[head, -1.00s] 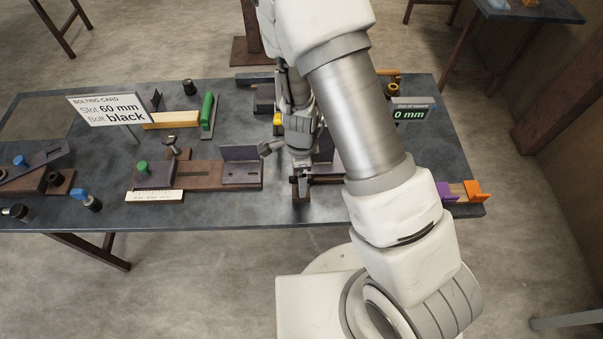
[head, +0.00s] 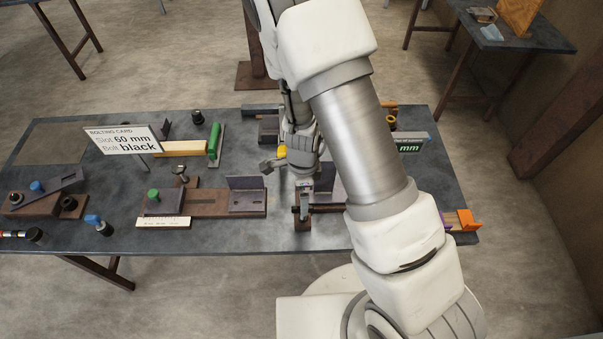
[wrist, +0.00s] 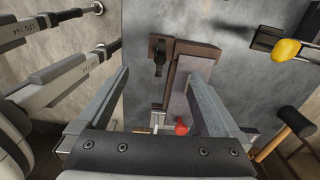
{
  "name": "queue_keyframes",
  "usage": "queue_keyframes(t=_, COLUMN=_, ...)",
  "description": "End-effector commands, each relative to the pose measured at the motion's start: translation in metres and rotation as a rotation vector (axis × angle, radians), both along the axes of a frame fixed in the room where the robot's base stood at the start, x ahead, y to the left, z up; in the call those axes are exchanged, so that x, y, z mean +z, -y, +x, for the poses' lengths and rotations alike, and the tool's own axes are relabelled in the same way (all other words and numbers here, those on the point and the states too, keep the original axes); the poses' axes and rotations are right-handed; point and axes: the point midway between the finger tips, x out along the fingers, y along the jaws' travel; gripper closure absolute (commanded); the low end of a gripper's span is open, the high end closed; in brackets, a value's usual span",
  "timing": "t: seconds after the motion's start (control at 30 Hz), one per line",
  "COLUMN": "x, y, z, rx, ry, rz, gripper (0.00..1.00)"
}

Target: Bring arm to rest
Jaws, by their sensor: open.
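My gripper (head: 303,178) is over the front middle of the steel bench (head: 215,240). In the wrist view my gripper (wrist: 158,78) has its two fingers spread apart with nothing between them. Beyond and between the fingers, a brown fixture with a purple-grey plate (wrist: 192,85) lies on the bench. A red-tipped part (wrist: 182,127) shows low between the fingers. In the head view my arm stretches forward across the bench and hides part of it. I cannot tell the exact gap between the fingertips and the fixture.
A card (head: 122,140) reads slot 60 mm, bolt black. Left of my gripper stand a brown fixture with an angle plate (head: 247,194), a white ruler (head: 163,222) and a green-handled tool (head: 214,142).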

Motion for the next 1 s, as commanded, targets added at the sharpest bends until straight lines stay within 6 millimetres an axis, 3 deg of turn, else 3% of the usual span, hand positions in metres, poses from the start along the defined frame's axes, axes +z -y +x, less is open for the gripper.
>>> queue_keyframes(t=0.23, x=0.001, y=0.0, z=0.001, rx=0.004, ry=0.002, rz=0.003, gripper=0.0)
queue_keyframes(t=0.37, x=0.017, y=-0.004, z=0.005, rx=0.051, ry=0.017, rz=0.032, gripper=0.0)
queue_keyframes(t=0.67, x=0.104, y=-0.007, z=0.015, rx=0.364, ry=0.121, rz=0.138, gripper=0.0)
queue_keyframes(t=1.0, x=0.198, y=0.016, z=-0.005, rx=0.769, ry=0.281, rz=0.128, gripper=0.0)
